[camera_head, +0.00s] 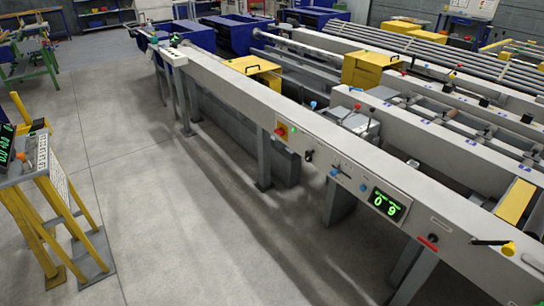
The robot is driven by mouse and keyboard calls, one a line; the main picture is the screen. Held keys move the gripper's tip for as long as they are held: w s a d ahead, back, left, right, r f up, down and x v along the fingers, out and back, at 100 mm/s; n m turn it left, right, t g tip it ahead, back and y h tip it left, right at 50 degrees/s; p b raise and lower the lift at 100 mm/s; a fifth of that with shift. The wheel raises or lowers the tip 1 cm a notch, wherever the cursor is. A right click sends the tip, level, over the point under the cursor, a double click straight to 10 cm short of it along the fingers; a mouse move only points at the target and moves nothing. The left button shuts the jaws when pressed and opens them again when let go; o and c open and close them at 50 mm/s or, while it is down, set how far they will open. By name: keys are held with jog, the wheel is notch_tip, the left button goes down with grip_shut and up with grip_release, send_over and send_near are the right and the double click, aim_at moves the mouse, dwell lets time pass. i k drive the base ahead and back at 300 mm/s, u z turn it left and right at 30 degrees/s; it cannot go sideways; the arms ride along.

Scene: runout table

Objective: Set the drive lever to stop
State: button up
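My gripper is not in view. I cannot tell for sure which control is the drive lever. A black lever with a yellow knob (508,248) sticks out roughly level from the front beam at the lower right. A lever with a red knob (357,106) and one with a blue knob (313,105) stand up near the grey box behind the beam. A small black switch (308,155) sits on the beam's front face. Labels are too small to read.
The long grey beam (225,85) runs from upper left to lower right. Its face carries a red-on-yellow button (281,131) and a green-digit display (384,204). A yellow stand (60,210) is at the left. The grey floor (150,200) between is clear.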

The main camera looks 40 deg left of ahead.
aim_at(308, 154)
jog(key=u, duration=1.6)
jog(key=i, duration=0.3)
jog(key=u, duration=1.05)
jog(key=i, duration=1.25)
jog(key=z, duration=0.2)
